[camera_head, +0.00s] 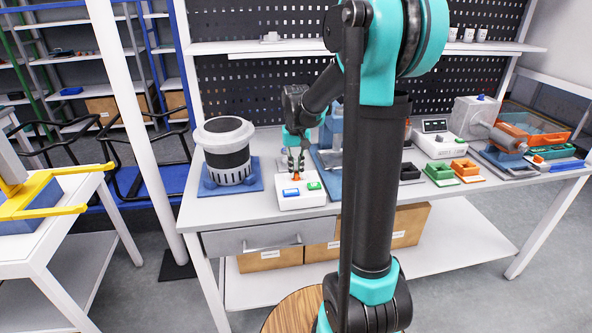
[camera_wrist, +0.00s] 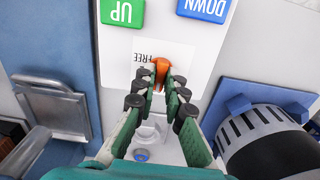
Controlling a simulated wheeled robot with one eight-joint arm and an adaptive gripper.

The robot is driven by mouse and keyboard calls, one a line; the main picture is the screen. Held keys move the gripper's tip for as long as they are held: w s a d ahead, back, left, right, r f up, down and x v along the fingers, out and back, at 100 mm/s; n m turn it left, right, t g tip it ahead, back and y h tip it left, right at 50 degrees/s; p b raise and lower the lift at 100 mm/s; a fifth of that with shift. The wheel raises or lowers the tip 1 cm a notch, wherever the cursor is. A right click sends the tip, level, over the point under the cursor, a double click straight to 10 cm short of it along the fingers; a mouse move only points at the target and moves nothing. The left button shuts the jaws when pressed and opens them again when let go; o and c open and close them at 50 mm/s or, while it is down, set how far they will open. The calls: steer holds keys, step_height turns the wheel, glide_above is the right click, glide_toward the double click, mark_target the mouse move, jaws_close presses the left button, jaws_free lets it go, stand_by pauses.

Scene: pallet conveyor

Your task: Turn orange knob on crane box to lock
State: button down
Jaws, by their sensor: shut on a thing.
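The crane box (camera_head: 300,200) is a white control box on the workbench, with a blue DOWN button (camera_wrist: 207,9) and a green UP button (camera_wrist: 122,12). Its orange knob (camera_wrist: 161,70) sits on a white label where the word FREE shows beside it; the rest of the label is hidden. My gripper (camera_wrist: 162,82) is over the box from above, its two fingers shut on the orange knob. In the head view my gripper (camera_head: 296,166) points down at the back part of the box.
A white and black cylindrical part (camera_head: 226,150) on a blue base stands close left of the box. A blue fixture (camera_head: 326,158) stands just right. Farther right are green and orange small bins (camera_head: 440,174) and a meter (camera_head: 437,138). The front bench edge is clear.

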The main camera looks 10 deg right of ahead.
mark_target(296, 172)
steer(key=shift+n, duration=0.4)
steer(key=c, duration=1.6)
jaws_free()
step_height(296, 172, up, 12)
steer(key=s+d+f+t, duration=0.1)
steer(key=s+f, duration=0.5)
steer(key=s, duration=0.1)
steer(key=s+d+f+t, duration=0.1)
steer(key=s+f, duration=0.6)
steer(key=s, duration=0.1)
steer(key=s+d+f+t, duration=0.1)
steer(key=s+f+t, duration=0.1)
steer(key=s+f, duration=0.5)
steer(key=shift+s+d, duration=0.2)
steer(key=shift+d, duration=0.05)
